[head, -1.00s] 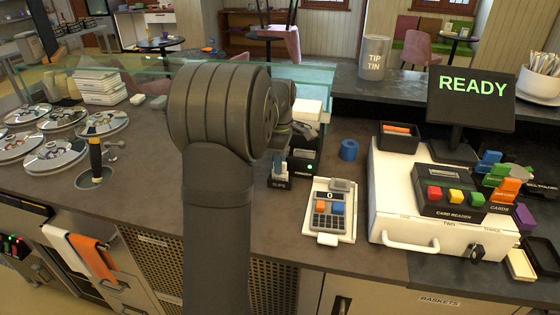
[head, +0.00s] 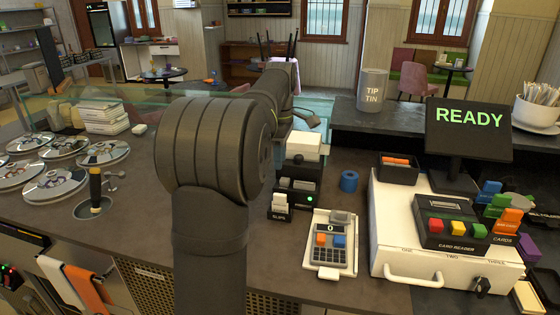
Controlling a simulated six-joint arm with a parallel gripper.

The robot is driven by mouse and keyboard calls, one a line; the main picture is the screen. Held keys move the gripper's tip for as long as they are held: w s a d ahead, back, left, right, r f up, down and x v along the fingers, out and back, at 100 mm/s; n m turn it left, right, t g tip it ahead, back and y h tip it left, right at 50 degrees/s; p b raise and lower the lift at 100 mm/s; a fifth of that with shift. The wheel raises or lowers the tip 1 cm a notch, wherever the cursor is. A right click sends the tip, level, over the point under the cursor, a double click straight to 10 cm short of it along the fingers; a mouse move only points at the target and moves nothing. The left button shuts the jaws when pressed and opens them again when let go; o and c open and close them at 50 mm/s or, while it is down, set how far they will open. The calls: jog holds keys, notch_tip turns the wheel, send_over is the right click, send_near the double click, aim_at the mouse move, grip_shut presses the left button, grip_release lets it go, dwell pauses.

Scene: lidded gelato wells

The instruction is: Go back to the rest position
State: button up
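My arm rises from the bottom middle of the head view, and its forearm reaches away over the counter. My gripper (head: 307,118) is at the far end, above and behind the white-topped box. It is small and partly hidden by my own arm, so its fingers cannot be made out. No held object can be seen. The round lidded gelato wells (head: 54,186) sit in the counter at the left, with their lids on where visible.
A box marked slips (head: 280,206) and a blue roll (head: 348,181) stand right of my arm.

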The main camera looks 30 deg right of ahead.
aim_at(280, 194)
dwell(0.3)
jog(key=shift+f, duration=4.35)
